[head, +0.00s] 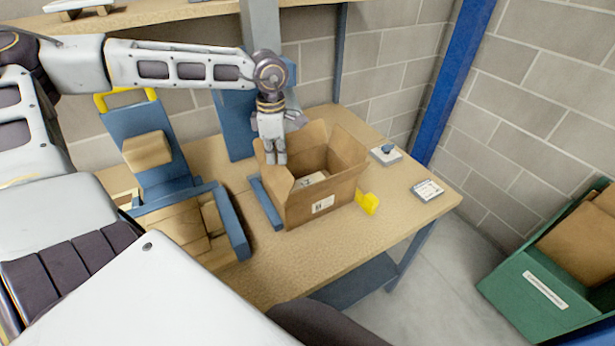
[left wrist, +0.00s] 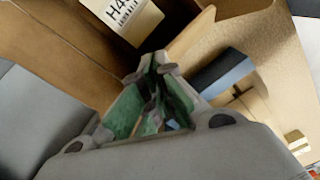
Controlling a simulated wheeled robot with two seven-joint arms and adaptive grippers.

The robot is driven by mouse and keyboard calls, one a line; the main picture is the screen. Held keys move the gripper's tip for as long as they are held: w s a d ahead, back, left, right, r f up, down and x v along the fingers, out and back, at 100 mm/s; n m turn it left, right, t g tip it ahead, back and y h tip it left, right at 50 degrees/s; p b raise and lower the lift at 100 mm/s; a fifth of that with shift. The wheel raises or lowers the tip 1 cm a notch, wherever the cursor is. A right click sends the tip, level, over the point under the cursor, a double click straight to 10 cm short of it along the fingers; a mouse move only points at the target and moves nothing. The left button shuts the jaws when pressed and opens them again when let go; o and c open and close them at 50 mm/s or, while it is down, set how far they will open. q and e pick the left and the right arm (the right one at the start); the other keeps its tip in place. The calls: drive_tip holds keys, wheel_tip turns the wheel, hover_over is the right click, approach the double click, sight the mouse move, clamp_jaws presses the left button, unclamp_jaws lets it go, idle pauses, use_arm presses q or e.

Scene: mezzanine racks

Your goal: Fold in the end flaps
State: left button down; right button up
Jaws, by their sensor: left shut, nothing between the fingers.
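An open cardboard box (head: 330,207) stands on the packing table with a labelled item (head: 312,180) inside. Its left end flap (head: 272,178) and right end flap (head: 349,146) stand up, not folded in. My left gripper (head: 276,160) is shut and empty, pointing down at the box's left end, beside the left flap. In the left wrist view its closed fingers (left wrist: 154,72) are close to a cardboard edge (left wrist: 190,36), and a label reading H4 (left wrist: 125,12) shows beyond. I cannot tell whether the fingers touch the flap. My right gripper is not in view.
A blue bar (head: 265,202) lies left of the box. A yellow object (head: 367,203) is at its right front corner. A small device (head: 386,154) and a label card (head: 427,190) lie to the right. A blue rack with flat cardboard (head: 185,225) stands left. A green bin (head: 530,290) stands on the floor.

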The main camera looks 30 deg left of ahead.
use_arm(q)
drive_tip(key=shift+r+p, duration=0.65)
drive_tip(key=shift+r, duration=1.35)
